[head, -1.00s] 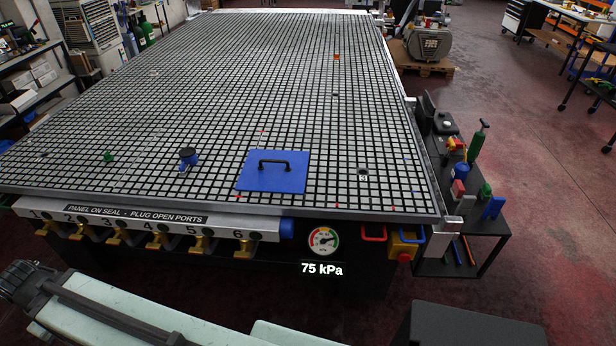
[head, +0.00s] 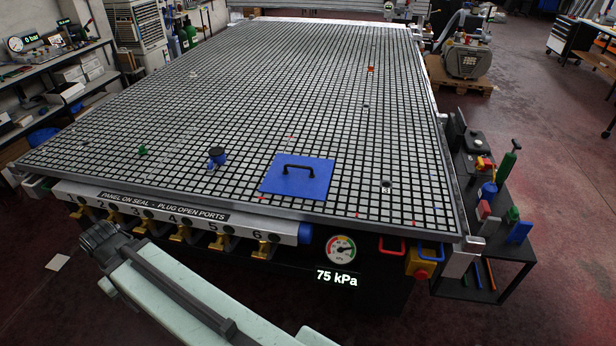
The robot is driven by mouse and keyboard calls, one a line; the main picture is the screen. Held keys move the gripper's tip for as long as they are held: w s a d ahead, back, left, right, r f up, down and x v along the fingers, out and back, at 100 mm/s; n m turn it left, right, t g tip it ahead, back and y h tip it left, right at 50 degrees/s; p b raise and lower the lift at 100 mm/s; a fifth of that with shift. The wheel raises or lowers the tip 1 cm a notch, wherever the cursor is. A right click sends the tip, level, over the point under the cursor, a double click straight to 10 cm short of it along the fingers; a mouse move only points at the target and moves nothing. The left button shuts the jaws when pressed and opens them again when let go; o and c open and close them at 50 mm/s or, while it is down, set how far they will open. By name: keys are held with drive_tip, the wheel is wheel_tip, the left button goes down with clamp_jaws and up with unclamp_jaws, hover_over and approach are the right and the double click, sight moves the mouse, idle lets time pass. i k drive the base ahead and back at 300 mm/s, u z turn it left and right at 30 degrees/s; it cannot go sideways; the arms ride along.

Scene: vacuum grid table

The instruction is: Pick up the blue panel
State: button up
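The blue panel (head: 318,186) lies flat near the front edge of the grid table (head: 240,120), a little right of the middle. It is a square plate with a black bar handle (head: 299,168) standing up from its top. Nothing covers it. My pale green arm crosses the bottom left of the head view, in front of the table and apart from the panel. Its visible far end is a dark joint; no gripper fingers can be made out.
A blue-and-black knob-like fitting (head: 217,155) stands left of the panel, with a small green piece (head: 142,150) farther left. A gauge (head: 341,249) and valves (head: 184,231) line the table's front. A side shelf (head: 490,230) with tools stands at the right.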

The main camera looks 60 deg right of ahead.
sight(307, 178)
drive_tip(key=z, duration=0.15)
drive_tip(key=i, duration=1)
drive_tip(key=u, duration=0.1)
